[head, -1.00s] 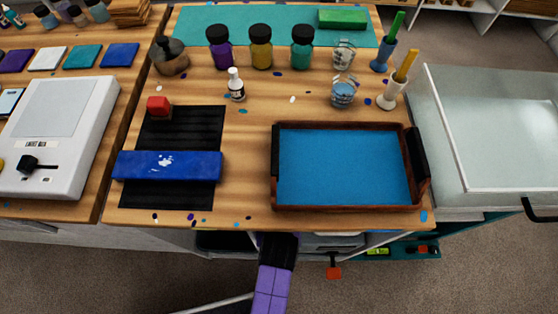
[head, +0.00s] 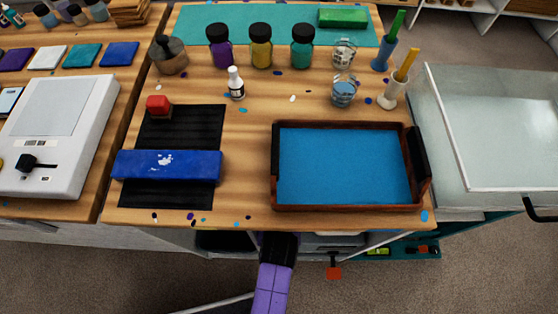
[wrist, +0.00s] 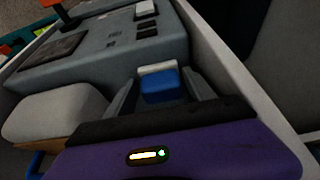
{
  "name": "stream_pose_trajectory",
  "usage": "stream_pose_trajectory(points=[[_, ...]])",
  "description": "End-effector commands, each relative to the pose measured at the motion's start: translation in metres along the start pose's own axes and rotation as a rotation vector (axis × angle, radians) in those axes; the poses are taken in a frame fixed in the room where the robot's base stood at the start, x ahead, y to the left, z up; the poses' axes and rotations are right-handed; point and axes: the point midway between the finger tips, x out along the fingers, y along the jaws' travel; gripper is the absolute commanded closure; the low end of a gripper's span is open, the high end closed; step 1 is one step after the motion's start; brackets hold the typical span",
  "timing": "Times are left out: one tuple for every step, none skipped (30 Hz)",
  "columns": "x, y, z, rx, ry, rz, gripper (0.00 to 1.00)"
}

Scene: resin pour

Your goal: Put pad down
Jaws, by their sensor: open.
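A small blue block with a white edge (wrist: 160,86), which looks like the pad, lies between the fingers of my gripper (wrist: 163,80) in the wrist view. My gripper is open, with dark fingers to either side of the block. I cannot tell whether either finger touches it. In the head view my purple arm (head: 271,287) reaches to below the table's front edge, and the gripper's fingertips and the block are hidden there.
In the wrist view, a grey surface with dark cutouts (wrist: 105,50) lies ahead, bounded by a pale wall (wrist: 235,75) on the right. A grey rounded block (wrist: 55,112) is at the left. Above, the wooden tabletop (head: 245,150) holds a blue-floored tray (head: 345,208).

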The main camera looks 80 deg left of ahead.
Motion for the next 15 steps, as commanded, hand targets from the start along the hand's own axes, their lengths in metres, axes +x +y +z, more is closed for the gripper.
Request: stream_pose_trajectory(points=[[-0.005, 0.0, -0.001, 0.0, 0.001, 0.0, 0.37], [-0.008, 0.0, 0.0, 0.0, 0.001, 0.0, 0.37], [-0.014, 0.0, -0.001, 0.0, 0.001, 0.0, 0.37], [-0.019, 0.0, -0.001, 0.001, 0.003, 0.0, 0.37], [-0.024, 0.0, -0.001, 0.001, 0.002, 0.0, 0.37], [-0.032, 0.0, -0.001, 0.001, 0.002, 0.0, 0.37], [-0.038, 0.0, -0.001, 0.001, 0.003, 0.0, 0.37], [-0.045, 0.0, -0.001, 0.001, 0.002, 0.0, 0.37], [-0.054, 0.0, -0.001, 0.0, 0.003, 0.0, 0.37], [-0.06, 0.0, -0.001, 0.0, 0.002, 0.0, 0.37], [-0.067, 0.0, -0.001, 0.001, 0.003, 0.0, 0.37], [-0.074, 0.0, -0.001, 0.001, 0.003, 0.0, 0.37], [-0.08, 0.0, -0.001, 0.001, 0.003, 0.0, 0.37], [-0.086, 0.0, -0.001, 0.002, 0.002, 0.0, 0.37], [-0.092, 0.0, -0.001, 0.002, 0.002, 0.0, 0.37]])
